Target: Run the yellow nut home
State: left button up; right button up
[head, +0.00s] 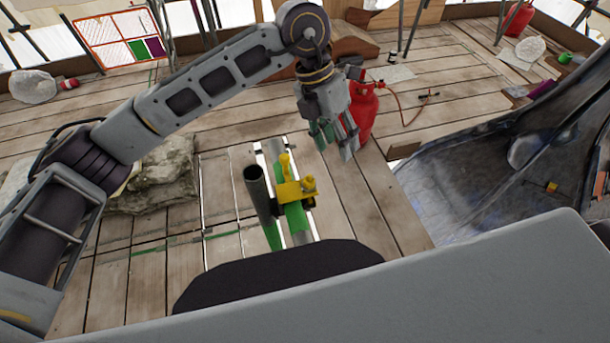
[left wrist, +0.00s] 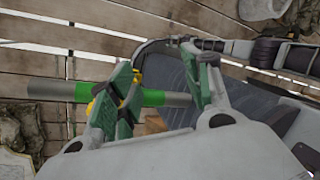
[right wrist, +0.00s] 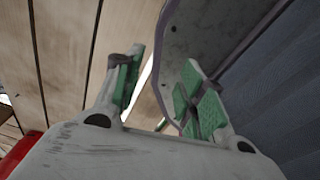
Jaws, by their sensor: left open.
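The yellow clamp (head: 290,191) sits on a grey tube with green bands (head: 297,222) in the head view. Yellow pieces stand up from it at its upper left and right side; I cannot tell surely which is the nut. A dark upright tube (head: 261,192) is beside the clamp. My left gripper (head: 337,143) is open and empty, above and right of the clamp in the picture. In the left wrist view the banded tube (left wrist: 55,91) runs behind the open left fingers (left wrist: 165,80), which hide most of the clamp. My right gripper (right wrist: 160,90) is open and empty, shown only in the right wrist view.
A red gas cylinder (head: 363,112) with a hose stands just behind my left gripper. A stone block (head: 165,172) lies left of the tubes. A dark tarp (head: 465,190) fills the right side. Plank floor between them is mostly clear.

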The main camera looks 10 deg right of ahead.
aim_at(310, 175)
pick_arm(q)
jog(key=shift+a+t+y, duration=1.4)
jog(key=shift+a+y, duration=0.1)
jog(key=shift+a, duration=1.15)
jog(key=f+p, duration=0.1)
jog(key=f, duration=0.3)
jog(key=f+p, duration=0.1)
jog(key=f, duration=0.3)
jog(key=f+p, duration=0.1)
jog(key=f, duration=0.3)
jog(key=shift+w, duration=0.25)
jog(key=shift+f, duration=0.8)
pick_arm(e)
jog(key=shift+w+a+r, duration=0.1)
jog(key=shift+a+r, duration=0.05)
jog(key=shift+r, duration=0.75)
jog(key=shift+a+r, duration=0.1)
jog(key=shift+r, duration=0.8)
pick_arm(q)
jog(key=shift+c, duration=0.2)
jog(key=c, duration=1)
pick_arm(e)
jog(key=shift+a, duration=0.25)
